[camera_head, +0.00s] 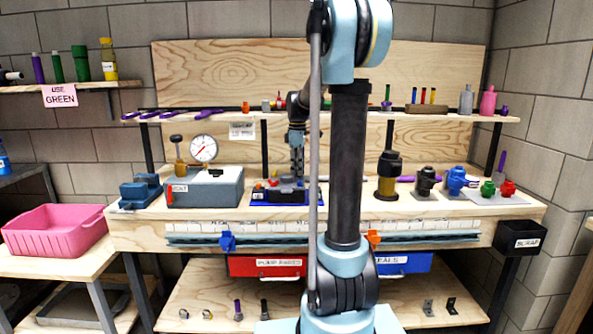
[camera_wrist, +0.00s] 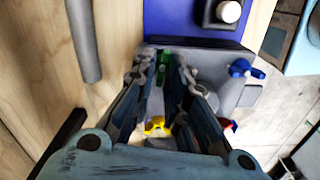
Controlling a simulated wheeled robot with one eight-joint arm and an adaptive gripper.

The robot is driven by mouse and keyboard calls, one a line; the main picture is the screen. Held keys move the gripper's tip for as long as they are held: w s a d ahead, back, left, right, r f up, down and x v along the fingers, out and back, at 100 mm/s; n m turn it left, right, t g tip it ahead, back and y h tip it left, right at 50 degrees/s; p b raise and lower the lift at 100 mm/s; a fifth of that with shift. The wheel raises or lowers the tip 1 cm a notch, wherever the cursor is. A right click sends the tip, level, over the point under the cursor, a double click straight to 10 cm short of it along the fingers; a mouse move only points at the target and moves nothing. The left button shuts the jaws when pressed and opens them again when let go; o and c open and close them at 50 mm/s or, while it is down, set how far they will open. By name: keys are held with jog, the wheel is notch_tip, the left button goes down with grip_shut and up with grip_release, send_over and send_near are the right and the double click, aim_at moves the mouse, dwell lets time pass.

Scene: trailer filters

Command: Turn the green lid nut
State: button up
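In the wrist view a green part (camera_wrist: 165,58), which looks like the lid nut, sits on a grey housing between my fingertips. My gripper (camera_wrist: 163,72) is open, with one finger on each side of it. The right finger partly covers the green part, and I cannot tell if either finger touches it. In the head view my gripper (camera_head: 297,172) points down over the grey and blue unit (camera_head: 287,198) at the bench's middle. The green part cannot be made out there.
A grey box with a dial gauge (camera_head: 203,148) stands left of the unit, and a black and brass part (camera_head: 387,178) stands right. Blue (camera_wrist: 240,68), yellow (camera_wrist: 155,124) and red (camera_wrist: 229,125) parts lie near my fingers. A shelf (camera_head: 450,115) runs behind.

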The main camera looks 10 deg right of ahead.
grip_shut()
jog(key=shift+m, duration=0.3)
jog(key=m, duration=0.2)
jog(key=shift+w+m, duration=0.15)
jog(key=shift+m, duration=0.25)
jog(key=m, duration=0.4)
jog(key=shift+w+d+m, duration=0.15)
jog(key=shift+d+m, duration=0.05)
jog(key=shift+m, duration=0.1)
jog(key=m, duration=0.3)
jog(key=shift+d+m, duration=0.1)
jog(key=shift+m, duration=0.2)
jog(key=shift+d+m, duration=0.1)
jog(key=shift+m, duration=1.9)
jog(key=shift+o, duration=0.3)
grip_release()
